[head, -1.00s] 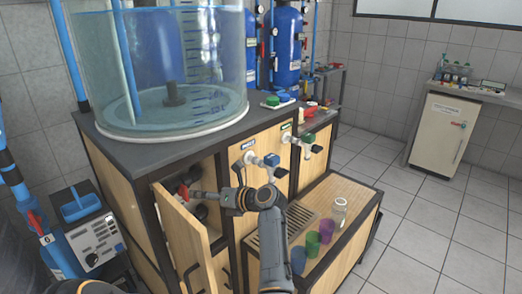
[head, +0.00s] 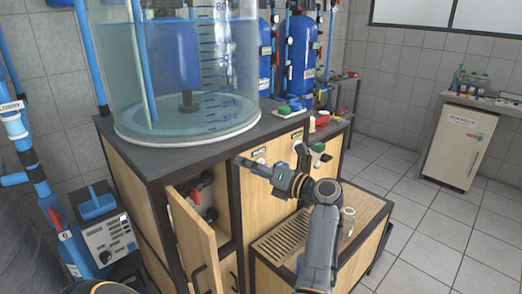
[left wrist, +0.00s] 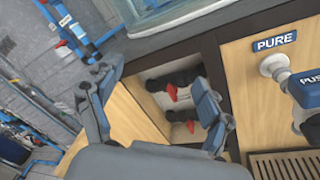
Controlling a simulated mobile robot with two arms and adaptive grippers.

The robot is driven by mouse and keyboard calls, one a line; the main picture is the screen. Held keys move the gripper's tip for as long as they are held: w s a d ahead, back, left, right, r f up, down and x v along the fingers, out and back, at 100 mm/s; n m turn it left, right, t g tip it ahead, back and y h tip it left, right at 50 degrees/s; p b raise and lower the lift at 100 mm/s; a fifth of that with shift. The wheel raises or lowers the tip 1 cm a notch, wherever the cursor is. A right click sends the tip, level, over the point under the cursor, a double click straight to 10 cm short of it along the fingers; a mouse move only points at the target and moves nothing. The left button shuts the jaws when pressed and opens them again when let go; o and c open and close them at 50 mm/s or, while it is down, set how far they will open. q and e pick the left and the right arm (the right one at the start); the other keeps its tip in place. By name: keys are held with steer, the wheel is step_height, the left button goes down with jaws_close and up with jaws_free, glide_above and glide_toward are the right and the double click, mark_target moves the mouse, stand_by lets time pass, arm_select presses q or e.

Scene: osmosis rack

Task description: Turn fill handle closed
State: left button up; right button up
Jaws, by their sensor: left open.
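Inside the open cabinet under the water tank, a red valve handle (head: 194,195) shows on dark pipework, partly shaded. In the left wrist view two red handles show there, an upper one (left wrist: 171,92) and a lower one (left wrist: 190,125); no label tells me which is the fill handle.
The cabinet door (head: 196,232) stands open toward me. The clear tank (head: 230,75) sits on the dark cabinet top. A tap labelled PURE (left wrist: 274,66) is right of the opening. A slatted drip tray (head: 285,240) is below right. Blue pipes (head: 25,150) stand at left.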

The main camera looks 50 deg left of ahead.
arm_select(q)
steer(key=shift+y, duration=0.9)
steer(key=shift+w+d+r, duration=0.25)
steer(key=shift+d+r, duration=0.15)
steer(key=shift+r, duration=0.4)
steer(key=shift+w+d+r, duration=0.2)
steer(key=shift+d+r, duration=0.25)
steer(key=shift+r, duration=0.3)
steer(key=shift+w+d+r, duration=0.25)
steer(key=shift+d+r, duration=0.15)
steer(key=shift+r, duration=0.4)
